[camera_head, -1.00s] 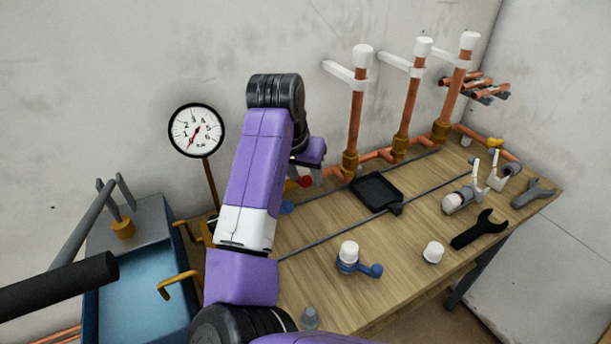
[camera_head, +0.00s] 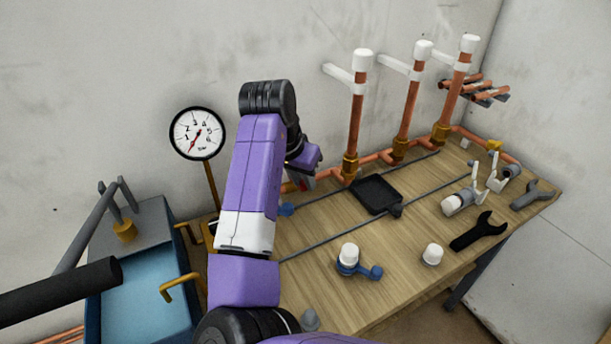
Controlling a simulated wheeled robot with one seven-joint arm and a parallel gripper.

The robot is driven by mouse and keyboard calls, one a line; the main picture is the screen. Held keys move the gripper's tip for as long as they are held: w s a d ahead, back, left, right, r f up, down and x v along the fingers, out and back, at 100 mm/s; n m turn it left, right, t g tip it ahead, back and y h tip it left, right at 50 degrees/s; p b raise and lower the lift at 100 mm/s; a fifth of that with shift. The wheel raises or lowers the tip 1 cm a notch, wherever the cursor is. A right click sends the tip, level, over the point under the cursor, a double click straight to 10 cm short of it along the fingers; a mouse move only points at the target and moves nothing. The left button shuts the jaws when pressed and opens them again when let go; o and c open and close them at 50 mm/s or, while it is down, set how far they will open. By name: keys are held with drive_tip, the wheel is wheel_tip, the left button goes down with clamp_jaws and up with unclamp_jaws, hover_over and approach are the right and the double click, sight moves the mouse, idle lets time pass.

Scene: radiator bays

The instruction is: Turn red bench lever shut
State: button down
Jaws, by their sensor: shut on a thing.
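The red bench lever (camera_head: 309,184) shows only as a small red patch at the back of the bench, beside the copper pipe along the wall. My gripper (camera_head: 304,180) is at this patch, pointing down, shut on the lever. My purple arm and the gripper hide most of the lever and its valve body, so its exact angle cannot be read.
The wooden bench (camera_head: 310,275) carries a black tray (camera_head: 376,194), a blue-handled valve (camera_head: 349,262), a white cap (camera_head: 433,254) and wrenches (camera_head: 480,231). Upright copper pipes (camera_head: 357,120) stand right of my gripper. A gauge (camera_head: 197,133) and blue tank (camera_head: 140,290) are left.

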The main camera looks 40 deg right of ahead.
drive_tip(key=shift+w+a+m+g, duration=0.1)
drive_tip(key=shift+a+m+g, duration=0.3)
drive_tip(key=shift+m, duration=0.4)
drive_tip(key=c, duration=1.2)
unclamp_jaws()
drive_tip(key=shift+c, duration=0.2)
drive_tip(key=v, duration=0.7)
drive_tip(key=shift+a+r, duration=0.2)
drive_tip(key=shift+r, duration=0.15)
